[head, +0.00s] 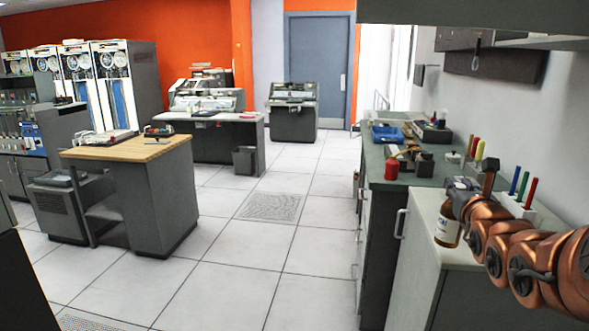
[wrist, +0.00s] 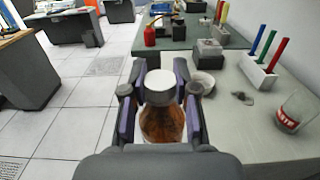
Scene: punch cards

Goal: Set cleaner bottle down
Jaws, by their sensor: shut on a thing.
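The cleaner bottle is brown with a white cap and a pale label. In the head view the bottle (head: 447,226) is upright at the near left edge of the pale counter (head: 428,238), partly hidden by my copper-coloured arm. In the wrist view the bottle (wrist: 161,122) stands between the two fingers of my gripper (wrist: 160,105), which is shut on it. I cannot tell whether its base touches the counter.
A red can (wrist: 150,36) stands farther back. Open tiled floor (wrist: 70,110) lies to the left.

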